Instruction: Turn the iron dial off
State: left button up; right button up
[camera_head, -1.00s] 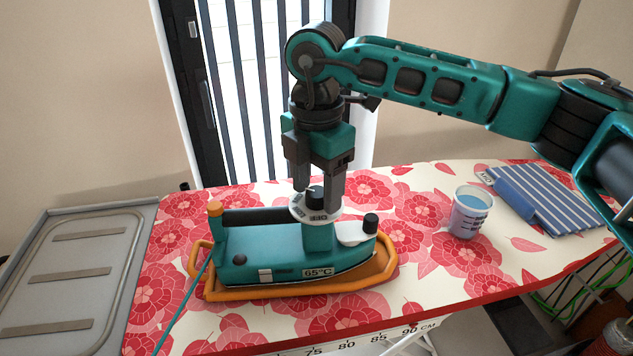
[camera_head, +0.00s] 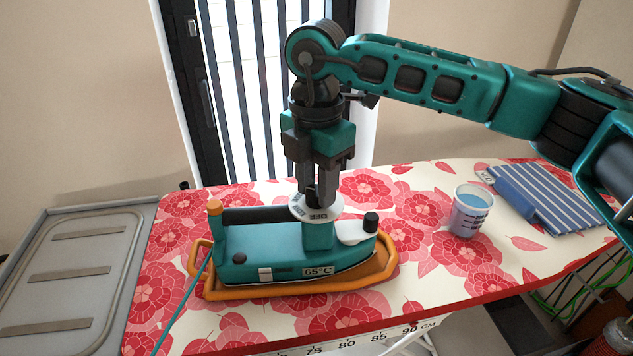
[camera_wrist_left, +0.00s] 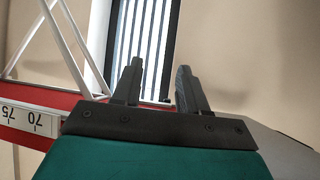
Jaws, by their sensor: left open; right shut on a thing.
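The teal iron (camera_head: 270,256) rests in an orange tray-like stand (camera_head: 310,291) on the ironing board. Its dial (camera_head: 318,208) is a white disc with dark lettering on top of a teal post; the lettering is too small to read surely. A plate on the iron's side reads 65°C. My right gripper (camera_head: 318,192) points straight down over the dial, its fingers shut on the dial's black knob, which they mostly hide. My left gripper (camera_wrist_left: 158,80) shows only in the left wrist view, open and empty, away from the iron.
A cup of blue liquid (camera_head: 470,211) stands right of the iron. A striped folded cloth (camera_head: 548,200) lies at the board's right end. A grey metal panel (camera_head: 70,270) is at the left. A teal cord (camera_head: 182,312) runs from the iron toward the front.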

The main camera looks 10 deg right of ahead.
jog(key=n+b, duration=0.1)
jog(key=n, duration=0.1)
jog(key=shift+f+n, duration=0.1)
jog(key=shift+n, duration=0.2)
jog(key=n+b, duration=0.1)
jog(key=n, duration=0.1)
jog(key=shift+n, duration=0.4)
jog(key=n+b, duration=0.2)
jog(key=n, duration=0.3)
jog(key=n+b, duration=0.1)
jog(key=n, duration=0.5)
jog(key=shift+n, duration=0.4)
jog(key=n, duration=0.4)
jog(key=shift+n, duration=1.2)
jog(key=o, duration=1)
jog(key=shift+o, duration=0.2)
